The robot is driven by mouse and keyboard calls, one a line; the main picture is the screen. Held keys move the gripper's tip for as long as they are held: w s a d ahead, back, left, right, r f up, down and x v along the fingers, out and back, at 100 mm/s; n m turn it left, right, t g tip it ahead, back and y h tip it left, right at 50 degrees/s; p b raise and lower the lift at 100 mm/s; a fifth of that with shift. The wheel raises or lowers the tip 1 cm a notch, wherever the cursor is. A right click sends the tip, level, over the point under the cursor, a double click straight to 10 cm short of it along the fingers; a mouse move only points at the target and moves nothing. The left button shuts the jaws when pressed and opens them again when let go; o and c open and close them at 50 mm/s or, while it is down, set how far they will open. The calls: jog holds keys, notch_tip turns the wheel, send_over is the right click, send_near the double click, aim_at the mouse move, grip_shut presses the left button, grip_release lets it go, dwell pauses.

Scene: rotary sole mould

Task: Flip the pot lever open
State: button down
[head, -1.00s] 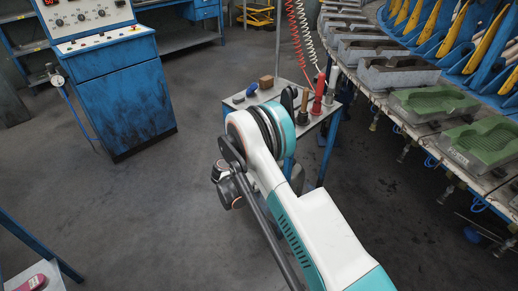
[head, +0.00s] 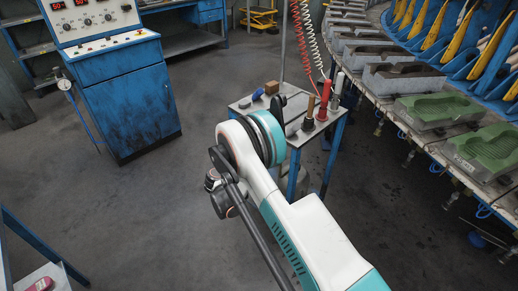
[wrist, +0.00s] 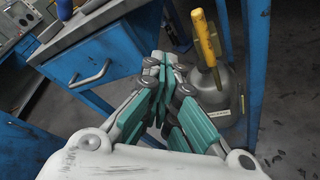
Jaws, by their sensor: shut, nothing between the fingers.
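The pot (wrist: 232,88) is a grey metal vessel with a pale label low on its side, standing between blue legs in the wrist view. Its yellow lever (wrist: 207,40) stands nearly upright above the pot's top. My gripper (wrist: 164,66) is shut and empty, with its fingertips to the left of the lever and pot in the picture. A clear gap shows between fingertips and lever. The fingers hide part of the pot's lower left side. In the head view my arm hides the gripper, and the lever cannot be made out.
A small blue-legged table (head: 325,128) holds several tools, including a red-handled one (head: 322,103). Blue table legs (wrist: 257,75) stand close around the pot. A blue control console (head: 125,95) is at the left. The carousel with green moulds (head: 437,110) is at the right. Floor is clear between.

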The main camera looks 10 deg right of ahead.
jog(key=shift+s+a+f+p, duration=0.1)
jog(key=shift+s+a+p, duration=0.2)
jog(key=shift+s+a, duration=0.65)
jog(key=shift+s+a+f+p, duration=0.1)
jog(key=shift+s+a+p, duration=0.2)
jog(key=shift+s+a, duration=0.6)
jog(key=shift+s+d, duration=0.2)
jog(key=shift+d, duration=0.05)
